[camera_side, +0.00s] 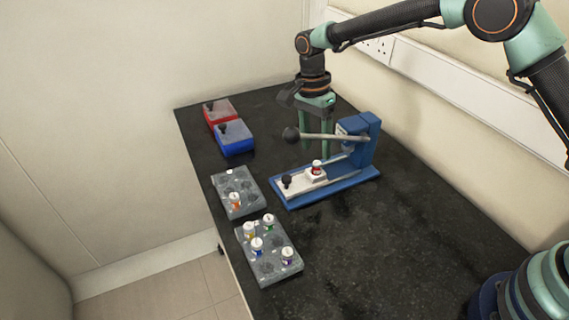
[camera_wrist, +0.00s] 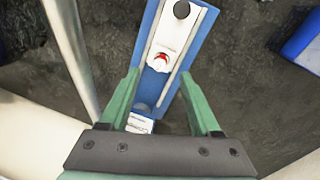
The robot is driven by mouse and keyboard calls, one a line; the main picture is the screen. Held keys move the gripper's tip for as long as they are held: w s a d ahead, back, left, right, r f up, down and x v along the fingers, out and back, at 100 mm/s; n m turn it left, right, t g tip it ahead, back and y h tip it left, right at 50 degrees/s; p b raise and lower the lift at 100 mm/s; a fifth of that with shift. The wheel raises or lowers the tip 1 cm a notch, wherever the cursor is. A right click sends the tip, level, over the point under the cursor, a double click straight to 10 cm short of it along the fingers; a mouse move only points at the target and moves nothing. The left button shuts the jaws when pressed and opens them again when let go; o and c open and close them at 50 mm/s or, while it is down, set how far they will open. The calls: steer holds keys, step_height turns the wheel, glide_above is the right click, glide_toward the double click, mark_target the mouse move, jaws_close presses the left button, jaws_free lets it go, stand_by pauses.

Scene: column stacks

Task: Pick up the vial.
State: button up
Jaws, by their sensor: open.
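A small vial with a white cap and red marking (camera_side: 317,167) stands in the white holder of the blue lever press (camera_side: 325,187). It also shows in the wrist view (camera_wrist: 160,62), a little beyond the line between my fingertips. My gripper (camera_side: 317,150) points down, behind the lever in the side view, with its fingers apart and nothing between them. In the wrist view my gripper (camera_wrist: 160,76) has one green finger on each side of the press. Several other capped vials stand in two grey racks.
The press lever (camera_side: 325,137) is raised, its dark ball knob near my gripper. The small grey rack (camera_side: 249,194) and larger grey rack (camera_side: 291,267) stand at the front left. Red (camera_side: 221,110) and blue (camera_side: 235,137) boxes stand behind them. The table's right part is clear.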

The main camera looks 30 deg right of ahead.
mark_target(317, 162)
steer(key=f, duration=0.4)
steer(key=shift+s+d, duration=0.15)
steer(key=shift+s, duration=0.15)
jaws_close()
